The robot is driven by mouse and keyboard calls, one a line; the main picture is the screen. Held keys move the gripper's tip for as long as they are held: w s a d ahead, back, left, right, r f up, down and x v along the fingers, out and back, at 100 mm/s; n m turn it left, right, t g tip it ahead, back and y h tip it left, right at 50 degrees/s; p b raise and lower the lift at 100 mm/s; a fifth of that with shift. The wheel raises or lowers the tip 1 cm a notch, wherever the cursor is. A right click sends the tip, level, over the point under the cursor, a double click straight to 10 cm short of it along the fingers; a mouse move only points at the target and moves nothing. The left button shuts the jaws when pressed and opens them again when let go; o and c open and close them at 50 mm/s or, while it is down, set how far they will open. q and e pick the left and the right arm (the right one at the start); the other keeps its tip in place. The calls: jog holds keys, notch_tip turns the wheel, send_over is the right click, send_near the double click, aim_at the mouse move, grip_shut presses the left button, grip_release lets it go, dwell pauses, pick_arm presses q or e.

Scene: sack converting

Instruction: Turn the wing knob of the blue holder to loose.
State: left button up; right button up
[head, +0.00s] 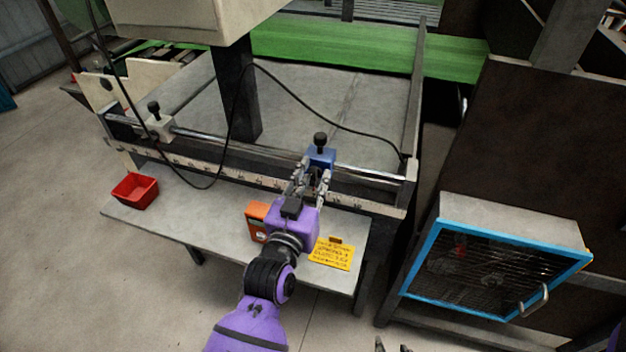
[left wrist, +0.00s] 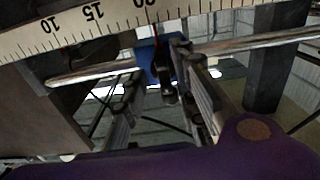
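The blue holder (head: 321,156) sits on the chrome rail, with a round black knob (head: 320,138) on top. In the left wrist view the blue holder (left wrist: 152,62) shows with a dark wing knob (left wrist: 164,90) hanging in front of it. My left gripper (head: 311,182) is at the front of the holder. In the left wrist view its fingers (left wrist: 158,88) stand apart on either side of the wing knob, with gaps visible. In the head view the gripper mostly hides the wing knob. Only two dark fingertips of my right gripper (head: 392,347) show at the bottom edge, apart.
A ruler strip (head: 230,172) runs below the rail (head: 250,147). A white holder (head: 158,126) sits further left on the rail. On the shelf are a red bin (head: 135,191), an orange box (head: 256,222) and a yellow sign (head: 332,254). A black cable loops over the rail. A blue-framed cabinet (head: 497,258) stands right.

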pick_arm(q)
jog(key=shift+f, duration=0.15)
jog(key=shift+s, duration=0.15)
jog(key=v, duration=1.1)
jog(key=shift+s+a, duration=0.15)
jog(key=shift+s, duration=0.2)
jog(key=s+a+f+n+g+y, duration=0.1)
jog(key=a+f+g, duration=0.15)
jog(key=f, duration=0.45)
jog(key=s+a+f+g+y, duration=0.1)
jog(key=s+a+f+g, duration=0.15)
jog(key=f, duration=0.55)
jog(key=s+a+f+n+g+y, duration=0.2)
jog(key=s+a+f+g+y, duration=0.1)
jog(key=s+a+f, duration=0.7)
jog(key=s+f, duration=0.3)
jog(key=f, duration=0.2)
jog(key=shift+a, duration=0.2)
